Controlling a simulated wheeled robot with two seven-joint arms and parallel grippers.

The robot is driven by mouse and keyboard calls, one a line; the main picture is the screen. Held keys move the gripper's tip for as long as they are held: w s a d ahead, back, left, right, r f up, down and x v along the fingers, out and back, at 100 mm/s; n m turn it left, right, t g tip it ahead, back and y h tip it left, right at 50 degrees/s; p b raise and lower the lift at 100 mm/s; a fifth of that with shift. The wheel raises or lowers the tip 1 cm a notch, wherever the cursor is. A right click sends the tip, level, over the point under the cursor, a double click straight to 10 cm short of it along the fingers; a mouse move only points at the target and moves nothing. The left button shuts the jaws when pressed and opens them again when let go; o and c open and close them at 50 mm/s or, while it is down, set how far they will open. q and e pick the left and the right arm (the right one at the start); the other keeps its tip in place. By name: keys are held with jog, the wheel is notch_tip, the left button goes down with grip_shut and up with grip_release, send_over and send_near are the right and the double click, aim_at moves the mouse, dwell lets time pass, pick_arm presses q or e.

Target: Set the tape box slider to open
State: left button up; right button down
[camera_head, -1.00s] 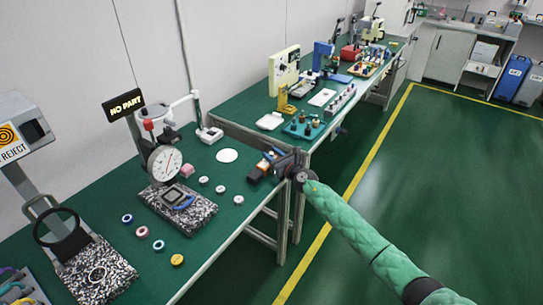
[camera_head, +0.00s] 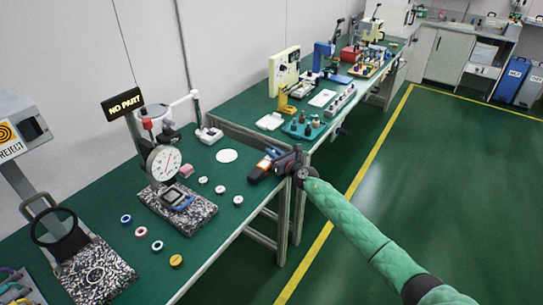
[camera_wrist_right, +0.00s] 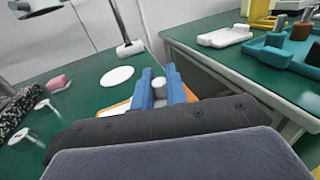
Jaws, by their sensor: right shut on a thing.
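The tape box (camera_head: 262,166), with orange and white on it, sits near the front edge of the bench, largely covered by my right gripper in the head view. In the right wrist view its orange and white edge (camera_wrist_right: 110,109) shows below the fingers. My right gripper (camera_wrist_right: 159,77) has blue fingers, shut on a pale grey knob (camera_wrist_right: 159,88) that stands between them, which looks like the slider's knob. The slider's track and markings are hidden. My left gripper is not in view.
A white disc (camera_head: 227,156) and several small round parts lie left of the box. A dial gauge (camera_head: 164,162) stands on a speckled plate further left. A teal tray (camera_head: 303,127) is on the bench beyond. Open floor lies to the right.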

jog(key=shift+w+d, duration=0.2)
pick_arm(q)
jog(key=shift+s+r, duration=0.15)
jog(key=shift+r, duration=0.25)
pick_arm(e)
jog(key=c, duration=1.4)
grip_release()
jog(key=shift+c, duration=0.2)
jog(key=shift+s, duration=0.1)
